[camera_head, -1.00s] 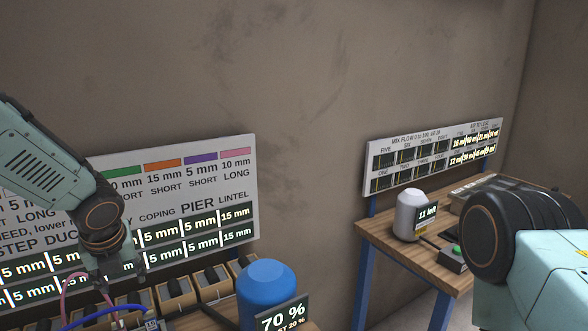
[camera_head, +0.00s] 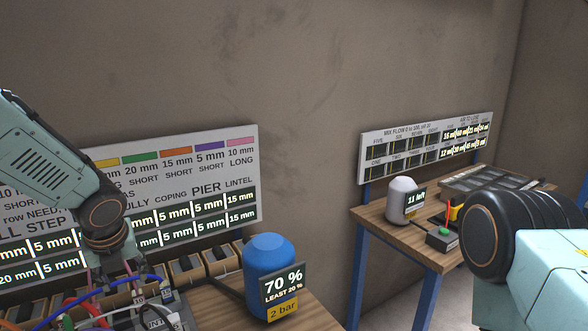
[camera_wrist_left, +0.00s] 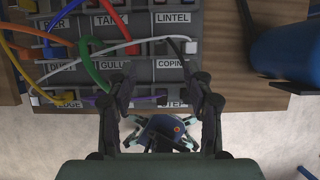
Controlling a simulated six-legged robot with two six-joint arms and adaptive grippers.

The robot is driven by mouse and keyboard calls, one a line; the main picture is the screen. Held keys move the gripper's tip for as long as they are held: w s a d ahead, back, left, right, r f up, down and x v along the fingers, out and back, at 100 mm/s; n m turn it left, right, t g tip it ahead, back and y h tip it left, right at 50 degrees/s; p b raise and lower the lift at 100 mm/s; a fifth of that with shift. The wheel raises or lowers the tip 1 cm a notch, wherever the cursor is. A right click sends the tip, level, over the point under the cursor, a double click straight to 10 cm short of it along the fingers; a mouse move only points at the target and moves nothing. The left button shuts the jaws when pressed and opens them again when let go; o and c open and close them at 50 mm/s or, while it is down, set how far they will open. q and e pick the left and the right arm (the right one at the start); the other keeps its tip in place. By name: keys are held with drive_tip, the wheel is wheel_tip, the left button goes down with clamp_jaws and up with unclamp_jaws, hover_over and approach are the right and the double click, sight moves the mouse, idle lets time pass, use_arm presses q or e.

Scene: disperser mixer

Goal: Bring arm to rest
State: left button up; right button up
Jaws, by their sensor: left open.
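My left arm comes in from the left in the head view. Its gripper (camera_head: 122,272) points down over the cable panel (camera_head: 180,322), and its fingers are hard to make out there. In the left wrist view the two fingers of my left gripper (camera_wrist_left: 162,82) stand wide apart, with nothing held between them. The labelled socket panel (camera_wrist_left: 150,70) lies beneath, and the fingertips overlap its lower rows in the picture. My right arm (camera_head: 545,270) shows large at the right of the head view; its gripper is outside the picture.
Coloured cables, including a green one (camera_wrist_left: 88,62), loop over the panel. A blue tank (camera_head: 268,262) with a 70 % display stands on the wooden bench, right of my left gripper. A second table (camera_head: 400,238) carries a white tank (camera_head: 402,198). Wall boards stand behind.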

use_arm(q)
drive_tip(key=s+d+f+n+g+h, duration=0.1)
drive_tip(key=s+d+f+n+h, duration=0.1)
drive_tip(key=s+d+f+n, duration=0.5)
drive_tip(key=s+d+f+n+g+h, duration=0.25)
drive_tip(key=s+f+n, duration=0.45)
drive_tip(key=f, duration=0.5)
drive_tip(key=s+d+f+n+y, duration=0.1)
drive_tip(key=s+f+n, duration=0.3)
drive_tip(key=s+n, duration=0.55)
drive_tip(key=s+f+n+y, duration=0.1)
drive_tip(key=s+f+n, duration=0.4)
drive_tip(key=s, duration=0.7)
wheel_tip(320, 180, down, 16)
drive_tip(key=s+n+b, duration=0.1)
drive_tip(key=b, duration=1.7)
drive_tip(key=shift+s+a+f+n, duration=0.15)
drive_tip(key=shift+f+n, duration=0.05)
drive_tip(key=shift+n, duration=0.15)
use_arm(e)
wheel_tip(320, 180, down, 18)
drive_tip(key=shift+s, duration=0.4)
